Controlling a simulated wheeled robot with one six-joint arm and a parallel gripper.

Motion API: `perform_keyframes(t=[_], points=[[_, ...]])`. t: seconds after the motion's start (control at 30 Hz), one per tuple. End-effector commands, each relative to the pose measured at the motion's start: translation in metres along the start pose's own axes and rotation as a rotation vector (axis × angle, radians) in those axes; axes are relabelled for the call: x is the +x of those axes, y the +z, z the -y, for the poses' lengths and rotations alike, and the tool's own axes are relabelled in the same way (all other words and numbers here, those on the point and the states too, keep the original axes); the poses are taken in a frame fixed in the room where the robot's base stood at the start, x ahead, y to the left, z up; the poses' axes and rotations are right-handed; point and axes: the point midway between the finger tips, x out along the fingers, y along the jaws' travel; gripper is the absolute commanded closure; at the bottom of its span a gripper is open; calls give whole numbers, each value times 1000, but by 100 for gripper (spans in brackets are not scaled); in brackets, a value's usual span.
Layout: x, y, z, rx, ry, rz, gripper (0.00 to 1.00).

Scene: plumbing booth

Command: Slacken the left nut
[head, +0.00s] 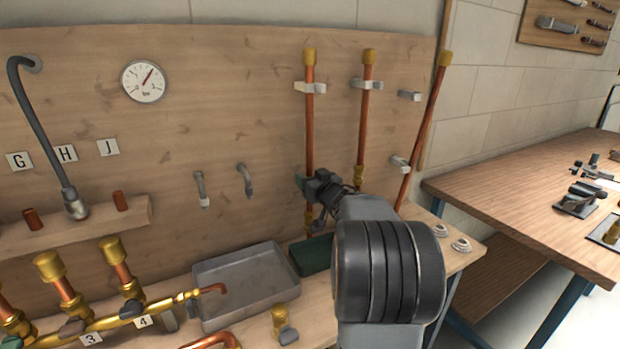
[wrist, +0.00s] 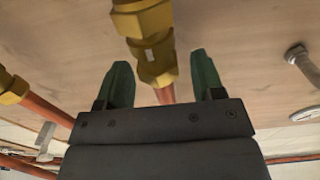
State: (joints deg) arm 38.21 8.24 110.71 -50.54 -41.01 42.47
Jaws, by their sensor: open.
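The left copper pipe (head: 309,130) stands upright against the wooden board, with a brass cap on top. Low on it is a brass fitting with a nut, the left nut (head: 308,217), partly hidden by my gripper (head: 308,187). In the wrist view the brass nut (wrist: 157,68) lies between the two green fingertips of my gripper (wrist: 163,75), with a gap on both sides. The gripper is open and holds nothing. A wider brass fitting (wrist: 143,22) adjoins the nut. Contact cannot be made out.
The middle pipe (head: 363,120) stands close on the right, and a leaning pipe (head: 425,125) is beyond it. A grey tray (head: 245,285) and a dark green block (head: 314,256) are on the bench below. Two hooks (head: 245,180) stick out of the board to the left.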

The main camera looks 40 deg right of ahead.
Motion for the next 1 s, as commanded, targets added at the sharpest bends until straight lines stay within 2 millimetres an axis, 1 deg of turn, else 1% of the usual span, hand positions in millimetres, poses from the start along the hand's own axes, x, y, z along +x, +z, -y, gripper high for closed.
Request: perform_keyframes(t=[0.17,0.47,0.9,0.97,1.0], points=[[8,0,0,1,0,0,38],[8,0,0,1,0,0,39],[8,0,0,1,0,0,81],[8,0,0,1,0,0,87],[8,0,0,1,0,0,87]])
